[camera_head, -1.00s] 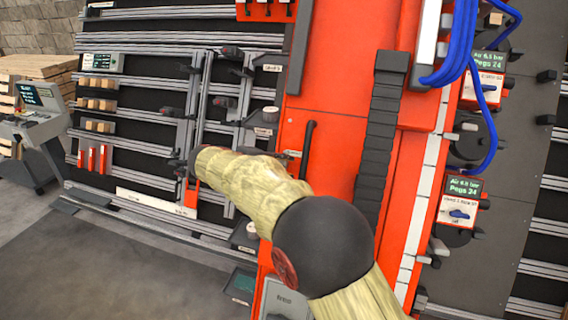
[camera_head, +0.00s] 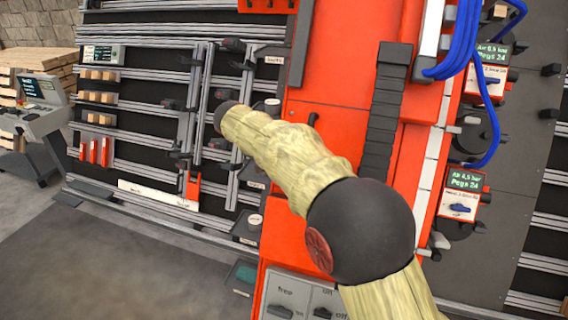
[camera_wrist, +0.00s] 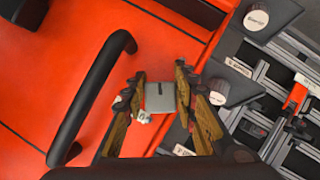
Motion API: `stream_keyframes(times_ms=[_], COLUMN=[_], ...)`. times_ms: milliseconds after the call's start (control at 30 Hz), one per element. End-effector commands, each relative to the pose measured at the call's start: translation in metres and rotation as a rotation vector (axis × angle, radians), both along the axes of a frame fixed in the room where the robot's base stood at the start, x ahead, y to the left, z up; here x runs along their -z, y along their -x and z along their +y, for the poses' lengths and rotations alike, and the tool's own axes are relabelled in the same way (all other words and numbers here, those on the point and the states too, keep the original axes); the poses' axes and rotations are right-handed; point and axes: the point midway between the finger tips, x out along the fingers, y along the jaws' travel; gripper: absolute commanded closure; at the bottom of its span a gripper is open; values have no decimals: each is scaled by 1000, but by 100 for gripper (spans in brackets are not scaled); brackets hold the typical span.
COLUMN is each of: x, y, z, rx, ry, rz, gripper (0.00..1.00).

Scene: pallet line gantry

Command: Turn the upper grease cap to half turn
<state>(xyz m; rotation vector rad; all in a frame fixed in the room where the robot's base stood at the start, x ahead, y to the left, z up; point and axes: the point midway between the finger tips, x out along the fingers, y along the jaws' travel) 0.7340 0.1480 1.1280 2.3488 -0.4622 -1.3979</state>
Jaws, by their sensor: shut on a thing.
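My gripper (camera_wrist: 160,98) is shut on a small light-grey cap (camera_wrist: 159,92), with its fingers on either side of it. I cannot read how far the cap is turned. In the head view my arm hides the gripper and the held cap.
A black bar handle (camera_wrist: 92,98) stands out from the orange panel (camera_wrist: 45,60), close to my gripper's left. Shelving rails (camera_head: 150,105) lie left of the panel in the head view. Blue hoses (camera_head: 470,60) hang at the right. The floor (camera_head: 130,265) at lower left is clear.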

Motion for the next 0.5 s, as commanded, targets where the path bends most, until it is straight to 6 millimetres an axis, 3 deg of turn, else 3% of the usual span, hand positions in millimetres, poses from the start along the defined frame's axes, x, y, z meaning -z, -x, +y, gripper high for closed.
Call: stream_keyframes(times_ms=[500], x=[7], y=[0], z=[5], rx=[201], ry=[-346], rz=[-137], gripper=[97])
